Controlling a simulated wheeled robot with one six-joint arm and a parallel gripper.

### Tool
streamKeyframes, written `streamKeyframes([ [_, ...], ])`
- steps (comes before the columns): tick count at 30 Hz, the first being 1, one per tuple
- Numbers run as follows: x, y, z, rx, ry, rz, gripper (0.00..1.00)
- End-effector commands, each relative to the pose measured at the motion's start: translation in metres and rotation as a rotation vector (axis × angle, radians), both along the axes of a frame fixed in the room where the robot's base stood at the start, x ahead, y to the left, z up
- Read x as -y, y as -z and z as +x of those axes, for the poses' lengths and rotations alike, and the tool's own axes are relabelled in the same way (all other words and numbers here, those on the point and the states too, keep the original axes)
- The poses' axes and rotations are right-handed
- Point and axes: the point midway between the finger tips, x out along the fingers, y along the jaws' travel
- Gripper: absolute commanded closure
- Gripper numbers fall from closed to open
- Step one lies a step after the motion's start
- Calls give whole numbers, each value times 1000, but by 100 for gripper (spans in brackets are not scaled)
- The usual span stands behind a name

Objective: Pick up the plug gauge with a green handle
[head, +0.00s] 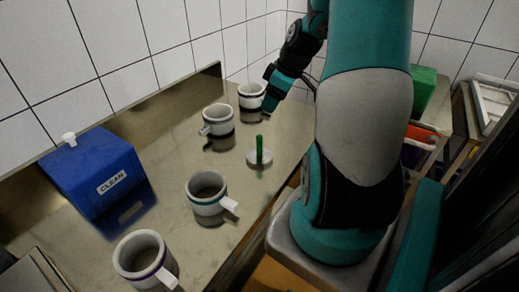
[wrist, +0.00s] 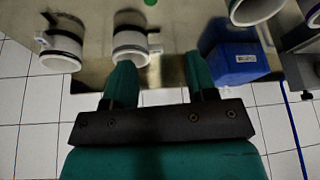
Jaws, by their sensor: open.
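The plug gauge (head: 259,158) stands upright on the steel bench in the head view, a pale round disc with a thin green handle rising from it. In the wrist view only a bit of its green handle (wrist: 150,2) shows at the top edge. My gripper (wrist: 160,80) is open, with nothing between its two teal fingers. In the head view my gripper (head: 270,103) is beyond the gauge, close to the far mould, and is apart from the gauge. I cannot tell whether it touches that mould.
Several white handled moulds stand around the gauge: the far one (head: 251,103), one to its left (head: 217,128), one nearer (head: 206,192) and one at the front (head: 145,260). A blue box marked CLEAN (head: 95,172) stands left. A tiled wall (head: 120,40) backs the bench.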

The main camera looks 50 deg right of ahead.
Motion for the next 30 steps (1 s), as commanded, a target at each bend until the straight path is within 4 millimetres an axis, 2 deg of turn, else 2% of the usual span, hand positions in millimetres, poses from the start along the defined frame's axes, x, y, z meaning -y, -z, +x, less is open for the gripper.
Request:
streamKeyframes([
  [1,9,2,-5,1,10,-4,48],
  [4,15,11,-6,4,13,-9,48],
  [18,3,100,28,2,11,-10,48],
  [30,-2,133,37,2,13,-10,48],
])
